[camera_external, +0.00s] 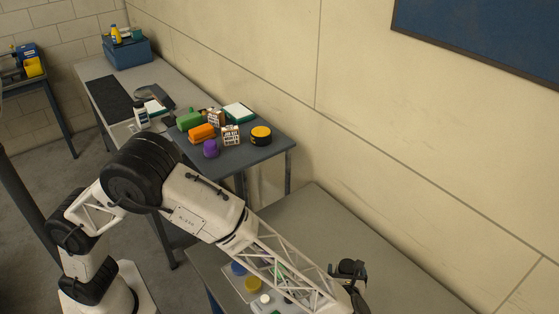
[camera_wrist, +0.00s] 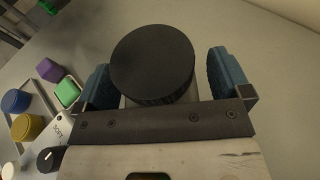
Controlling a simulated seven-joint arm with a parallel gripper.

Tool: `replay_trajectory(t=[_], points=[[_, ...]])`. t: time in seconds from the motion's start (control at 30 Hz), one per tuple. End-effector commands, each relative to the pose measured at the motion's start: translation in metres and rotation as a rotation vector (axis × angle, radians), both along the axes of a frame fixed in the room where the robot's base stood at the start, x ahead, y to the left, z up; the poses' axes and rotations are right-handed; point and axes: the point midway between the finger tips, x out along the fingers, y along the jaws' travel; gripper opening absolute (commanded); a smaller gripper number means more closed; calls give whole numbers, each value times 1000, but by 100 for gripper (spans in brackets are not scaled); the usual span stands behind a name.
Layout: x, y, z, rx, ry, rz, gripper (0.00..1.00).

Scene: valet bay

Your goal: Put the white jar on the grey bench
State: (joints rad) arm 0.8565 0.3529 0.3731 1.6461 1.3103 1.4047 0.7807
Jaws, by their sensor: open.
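In the wrist view a round black lid (camera_wrist: 152,60) sits between the two blue finger pads of my gripper (camera_wrist: 160,80). A sliver of pale body shows under it, so it may be the white jar; most of the body is hidden. My gripper is open around it, with a narrow gap on the right and less on the left. In the external view my gripper (camera_external: 348,275) is low over the near grey bench (camera_external: 375,255), beside the dark lid. A white container with a dark lid (camera_external: 141,113) also stands on the far grey bench (camera_external: 172,82).
A blue-grey table (camera_external: 262,152) holds a purple item (camera_external: 211,149), an orange block (camera_external: 201,132), small boxes and a yellow-black tin (camera_external: 261,135). The near bench is clear toward the wall.

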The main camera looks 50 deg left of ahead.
Motion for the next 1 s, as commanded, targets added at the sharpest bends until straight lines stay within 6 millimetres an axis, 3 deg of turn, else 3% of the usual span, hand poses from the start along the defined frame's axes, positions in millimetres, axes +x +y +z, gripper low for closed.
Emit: replay_trajectory(t=[0.13,0.6,1.0], points=[[0,0,0,0,0,0,93],[0,0,1,-1,-1,0,21],[0,0,8,-2,-2,0,19]])
